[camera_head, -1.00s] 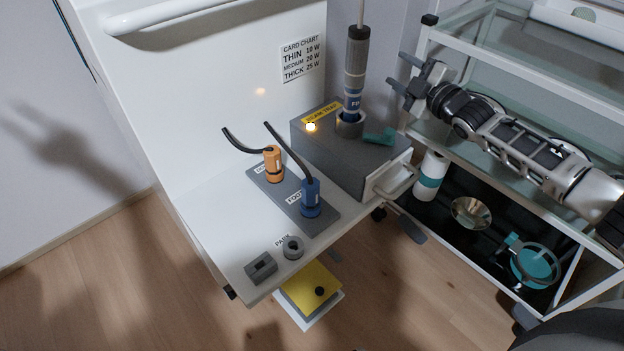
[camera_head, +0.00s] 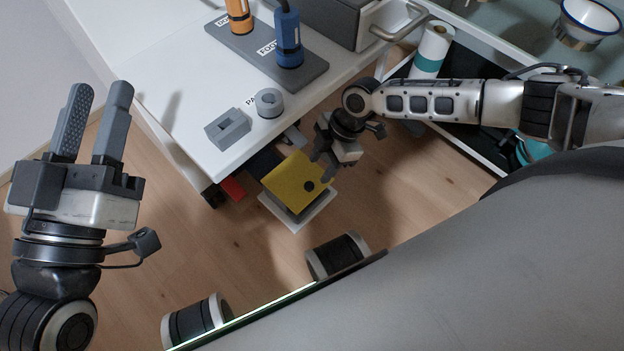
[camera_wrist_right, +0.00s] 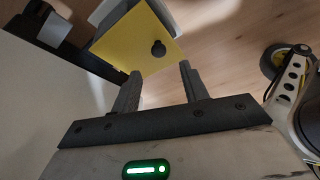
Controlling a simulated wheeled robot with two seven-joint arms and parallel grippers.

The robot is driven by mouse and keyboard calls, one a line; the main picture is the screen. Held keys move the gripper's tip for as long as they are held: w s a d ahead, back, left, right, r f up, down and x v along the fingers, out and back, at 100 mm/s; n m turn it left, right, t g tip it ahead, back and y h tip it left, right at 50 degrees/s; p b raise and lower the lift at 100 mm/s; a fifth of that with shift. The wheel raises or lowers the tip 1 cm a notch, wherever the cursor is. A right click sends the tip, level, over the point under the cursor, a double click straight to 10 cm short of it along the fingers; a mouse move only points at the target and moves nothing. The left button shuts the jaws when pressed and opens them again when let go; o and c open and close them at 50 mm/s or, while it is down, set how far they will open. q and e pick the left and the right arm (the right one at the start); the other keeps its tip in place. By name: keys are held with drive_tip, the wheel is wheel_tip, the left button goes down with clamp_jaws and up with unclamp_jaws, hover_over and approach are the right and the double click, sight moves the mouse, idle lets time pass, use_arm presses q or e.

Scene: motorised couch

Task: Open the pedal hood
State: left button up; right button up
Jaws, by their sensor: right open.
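The pedal hood (camera_head: 293,184) is a yellow cover with a dark round knob (camera_head: 308,186), low under the white cart's front edge, above a white base plate (camera_head: 300,218). It appears closed. My right gripper (camera_head: 322,160) is beside the hood's right side, partly seen. In the right wrist view, the open right gripper (camera_wrist_right: 158,82) has its two fingers apart and empty, with the knob (camera_wrist_right: 158,48) just beyond the gap and the yellow hood (camera_wrist_right: 128,42) behind it. My left gripper (camera_head: 98,95) is open and empty at the far left, fingers pointing up.
A red item (camera_head: 232,189) lies left of the hood. A glass-shelved trolley stands right.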

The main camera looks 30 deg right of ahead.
sight(309, 185)
drive_tip(key=b+x, duration=0.2)
drive_tip(key=x, duration=0.3)
drive_tip(key=shift+f, duration=0.35)
drive_tip(key=shift+a+f+b, duration=0.25)
drive_tip(key=shift+f+b, duration=0.25)
use_arm(q)
drive_tip(key=r+m+h, duration=0.1)
drive_tip(key=m+h, duration=0.1)
drive_tip(key=s+r+m+h, duration=0.1)
drive_tip(key=r+m+h, duration=0.1)
drive_tip(key=m, duration=0.1)
drive_tip(key=r+m+h, duration=0.1)
drive_tip(key=r+m, duration=0.1)
drive_tip(key=shift+s+d+r+t+h, duration=0.1)
drive_tip(key=shift+s+r+t+h, duration=0.15)
drive_tip(key=shift+s+t+h, duration=0.15)
use_arm(e)
drive_tip(key=shift+r, duration=0.1)
clamp_jaws()
